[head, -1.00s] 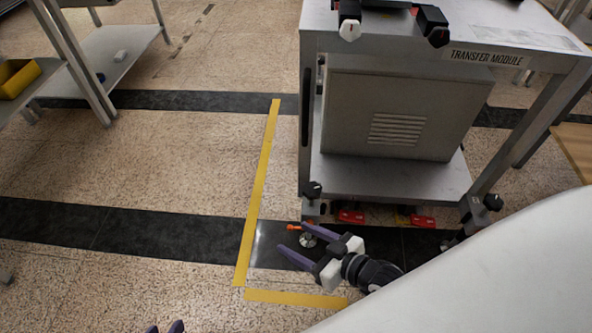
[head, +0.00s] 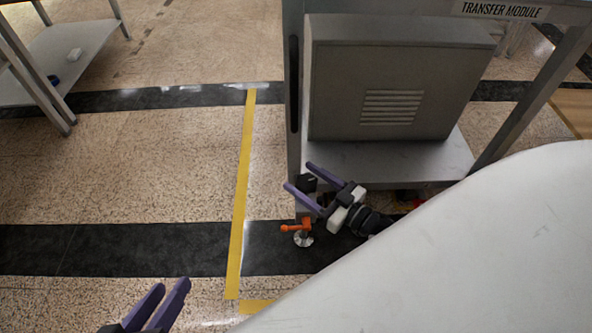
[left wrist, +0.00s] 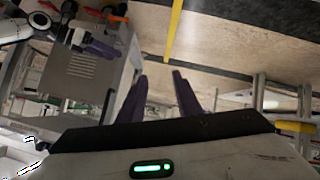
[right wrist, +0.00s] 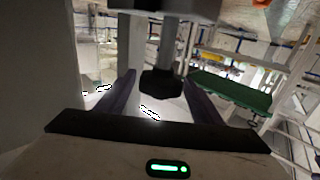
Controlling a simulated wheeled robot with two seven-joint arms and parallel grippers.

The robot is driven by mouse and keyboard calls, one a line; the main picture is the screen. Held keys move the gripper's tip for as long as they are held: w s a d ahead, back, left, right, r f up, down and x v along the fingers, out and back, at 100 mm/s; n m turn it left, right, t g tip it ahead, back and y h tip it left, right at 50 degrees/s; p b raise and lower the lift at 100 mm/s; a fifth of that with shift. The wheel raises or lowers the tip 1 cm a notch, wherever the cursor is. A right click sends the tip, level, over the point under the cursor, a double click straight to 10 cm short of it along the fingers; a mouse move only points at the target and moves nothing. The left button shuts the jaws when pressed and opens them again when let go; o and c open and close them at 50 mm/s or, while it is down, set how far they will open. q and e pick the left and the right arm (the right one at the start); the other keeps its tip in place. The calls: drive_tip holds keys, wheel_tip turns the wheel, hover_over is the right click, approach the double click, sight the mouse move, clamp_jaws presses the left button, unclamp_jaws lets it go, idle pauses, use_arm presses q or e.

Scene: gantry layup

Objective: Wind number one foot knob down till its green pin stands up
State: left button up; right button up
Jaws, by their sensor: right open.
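A black foot knob (head: 306,183) sits at the near left leg of the transfer module (head: 390,75). My right gripper (head: 299,180) is open in the head view, with its two purple fingers on either side of the knob. In the right wrist view the knob (right wrist: 160,83) lies between the spread fingers, not visibly gripped. Below it are an orange lever-like part (head: 297,228) and a round metal foot (head: 303,240) on the floor. I see no green pin and no number on the knob. My left gripper (head: 166,291) is open and empty, low at the left, away from the module.
The module's lower shelf (head: 400,160) and grey cabinet stand just behind my right gripper. Yellow tape (head: 240,200) marks the floor to the left. A large white surface covers the lower right of the head view. Open floor lies to the left, with a shelf rack (head: 75,50) beyond.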

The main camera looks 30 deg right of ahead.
sight(303, 174)
use_arm(q)
drive_tip(key=shift+d+r+h+b, duration=0.25)
drive_tip(key=shift+r+h+b, duration=0.05)
drive_tip(key=shift+r, duration=0.1)
use_arm(e)
drive_tip(key=shift+x, duration=1.55)
drive_tip(key=shift+c, duration=0.5)
drive_tip(key=c, duration=0.9)
use_arm(q)
drive_tip(key=shift+r, duration=0.15)
use_arm(e)
drive_tip(key=shift+c, duration=0.2)
use_arm(q)
drive_tip(key=shift+r+p, duration=0.1)
drive_tip(key=shift+p, duration=0.2)
use_arm(e)
drive_tip(key=shift+h, duration=0.3)
